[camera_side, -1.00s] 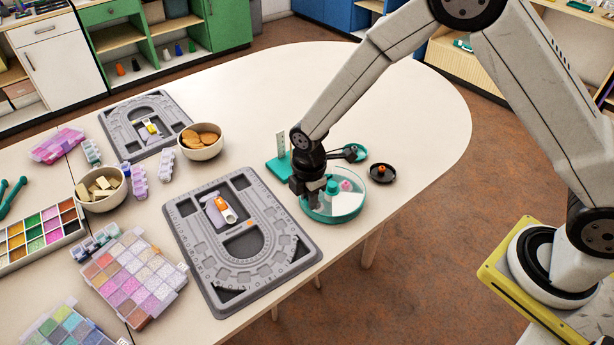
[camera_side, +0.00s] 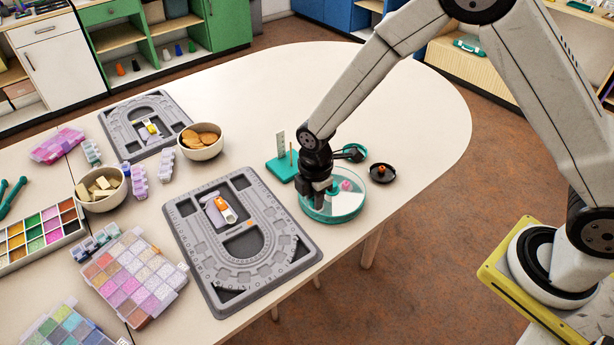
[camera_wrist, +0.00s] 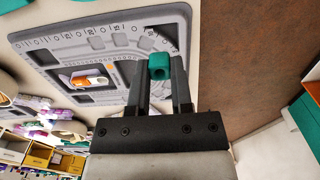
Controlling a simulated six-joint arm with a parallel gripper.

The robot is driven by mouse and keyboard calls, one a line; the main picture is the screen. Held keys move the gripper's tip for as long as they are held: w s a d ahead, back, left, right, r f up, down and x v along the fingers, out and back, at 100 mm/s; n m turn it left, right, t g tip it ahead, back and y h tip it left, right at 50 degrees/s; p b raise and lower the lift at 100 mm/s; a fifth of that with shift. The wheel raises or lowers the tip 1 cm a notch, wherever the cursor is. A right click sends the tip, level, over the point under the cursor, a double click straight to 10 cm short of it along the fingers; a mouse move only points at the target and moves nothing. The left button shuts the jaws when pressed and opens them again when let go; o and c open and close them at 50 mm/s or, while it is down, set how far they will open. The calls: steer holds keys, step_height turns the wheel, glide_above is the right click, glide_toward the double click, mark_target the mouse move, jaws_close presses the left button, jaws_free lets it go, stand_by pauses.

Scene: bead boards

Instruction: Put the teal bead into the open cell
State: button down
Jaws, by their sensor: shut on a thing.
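In the wrist view my gripper (camera_wrist: 160,72) is shut on the teal bead (camera_wrist: 159,66), which sits between the two fingertips. In the side view my gripper (camera_side: 319,203) is over the left part of a round teal-rimmed dish (camera_side: 340,217), and the bead cannot be made out clearly there. Whether the bead touches the dish is unclear. The near grey bead board (camera_side: 283,262) lies left of the dish, with several recesses. It also shows behind the fingers in the wrist view (camera_wrist: 95,35). I cannot tell which recess is the open cell.
A pink bead (camera_side: 346,186) lies in the dish. A teal stand (camera_side: 281,167) is behind my gripper, and a small black dish (camera_side: 382,173) is to the right. An orange-and-white item (camera_side: 222,211) sits on the near board. A biscuit bowl (camera_side: 202,151) stands behind it.

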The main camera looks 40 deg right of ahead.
steer(key=d+n, duration=0.1)
steer(key=d, duration=1.2)
steer(key=shift+s+f, duration=0.15)
steer(key=shift+s, duration=0.05)
steer(key=shift+w, duration=0.1)
glide_toward(332, 195)
steer(key=shift+w+d+f, duration=0.2)
steer(key=shift+w+d, duration=0.15)
steer(key=shift+w, duration=0.15)
steer(key=shift+w+d+f, duration=0.15)
steer(key=shift+w+d, duration=0.15)
steer(key=shift+w, duration=0.15)
steer(key=w+f, duration=0.4)
steer(key=f, duration=0.1)
steer(key=shift+w+f, duration=0.25)
steer(key=shift+w, duration=0.15)
steer(key=shift+f, duration=0.1)
steer(key=shift+w+f, duration=0.2)
steer(key=shift+f, duration=1.5)
